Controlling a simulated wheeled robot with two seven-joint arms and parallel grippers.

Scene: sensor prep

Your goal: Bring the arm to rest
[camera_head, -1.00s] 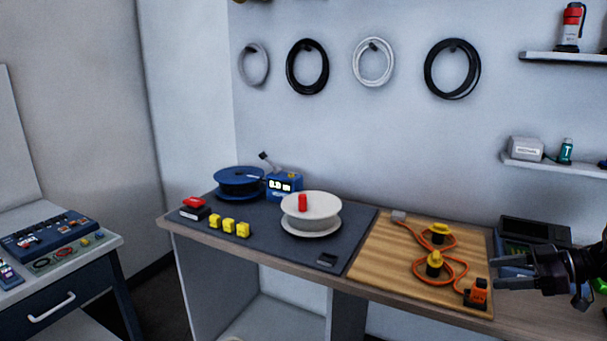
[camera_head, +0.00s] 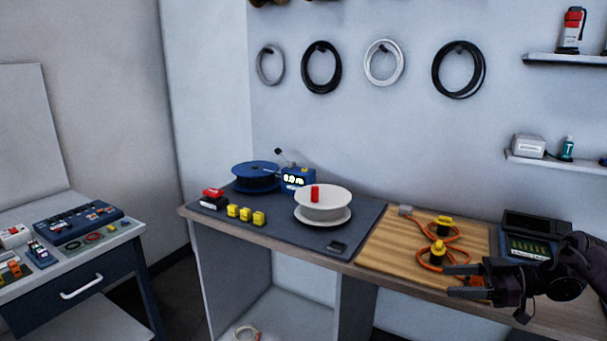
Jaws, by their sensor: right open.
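My right gripper (camera_head: 464,281) comes in from the right edge. It is open and empty, its fingers pointing left in front of the right part of the wooden board (camera_head: 385,248). It hides part of the orange device at the board's right end. I cannot tell how far above the board the gripper is. My left gripper is not in view.
A dark mat (camera_head: 285,227) on the bench holds a white spool (camera_head: 324,205), a blue spool (camera_head: 256,176), a blue meter (camera_head: 297,179) and yellow blocks (camera_head: 245,215). A dark device (camera_head: 532,235) stands behind my right arm. A side cabinet (camera_head: 90,283) is at left.

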